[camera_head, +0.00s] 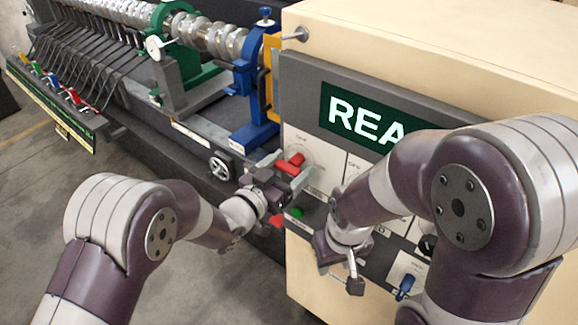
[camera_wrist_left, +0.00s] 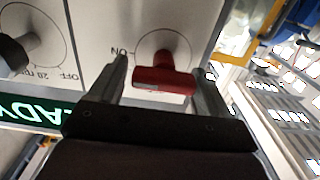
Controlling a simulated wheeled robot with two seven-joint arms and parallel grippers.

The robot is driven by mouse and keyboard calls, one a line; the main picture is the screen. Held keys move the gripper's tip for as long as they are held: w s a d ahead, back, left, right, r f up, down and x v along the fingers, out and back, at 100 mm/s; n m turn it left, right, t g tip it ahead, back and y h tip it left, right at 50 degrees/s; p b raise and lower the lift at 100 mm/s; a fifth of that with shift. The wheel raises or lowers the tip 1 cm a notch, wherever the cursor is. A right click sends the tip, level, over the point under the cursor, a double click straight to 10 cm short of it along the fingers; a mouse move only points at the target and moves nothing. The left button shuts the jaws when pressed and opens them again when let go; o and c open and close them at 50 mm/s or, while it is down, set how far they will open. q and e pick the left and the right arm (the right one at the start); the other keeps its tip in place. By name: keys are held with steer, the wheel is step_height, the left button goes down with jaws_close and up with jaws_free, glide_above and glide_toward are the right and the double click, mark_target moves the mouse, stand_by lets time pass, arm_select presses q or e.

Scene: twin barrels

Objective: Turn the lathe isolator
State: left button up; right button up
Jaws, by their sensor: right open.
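The lathe isolator is a red handle (camera_head: 291,163) on a round pale dial on the machine's front panel. In the left wrist view the red handle (camera_wrist_left: 163,76) lies crosswise between my left gripper's two fingers, with an upside-down "ON" mark left of the dial. My left gripper (camera_head: 285,176) is open around the handle. A gap shows on the handle's left side; I cannot tell whether the right finger touches it. My right gripper (camera_head: 346,272) is open and empty, low in front of the panel. My right arm hides part of the panel.
The cream cabinet (camera_head: 430,50) carries a lit green display (camera_head: 362,115). A green button (camera_head: 298,212), a blue switch (camera_head: 405,287) and a black knob (camera_wrist_left: 17,52) sit nearby. A blue stand (camera_head: 252,95) and handwheel (camera_head: 220,168) are left of the cabinet. Open floor lies at lower left.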

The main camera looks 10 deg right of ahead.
arm_select(q)
steer(key=shift+w+a, duration=0.15)
steer(key=shift+w, duration=0.05)
steer(key=c, duration=0.5)
steer(key=shift+c, duration=0.2)
steer(key=shift+s, duration=0.1)
steer(key=shift+f+n, duration=0.15)
steer(key=shift+n, duration=0.15)
steer(key=n+b, duration=0.1)
steer(key=n, duration=0.1)
steer(key=shift+n+b, duration=0.3)
steer(key=shift+b, duration=0.1)
steer(key=n+b, duration=0.1)
steer(key=n, duration=0.3)
steer(key=shift+f, duration=0.1)
steer(key=n, duration=1)
steer(key=shift+a+f+n, duration=0.1)
steer(key=shift+f+n, duration=0.05)
steer(key=shift+n, duration=0.15)
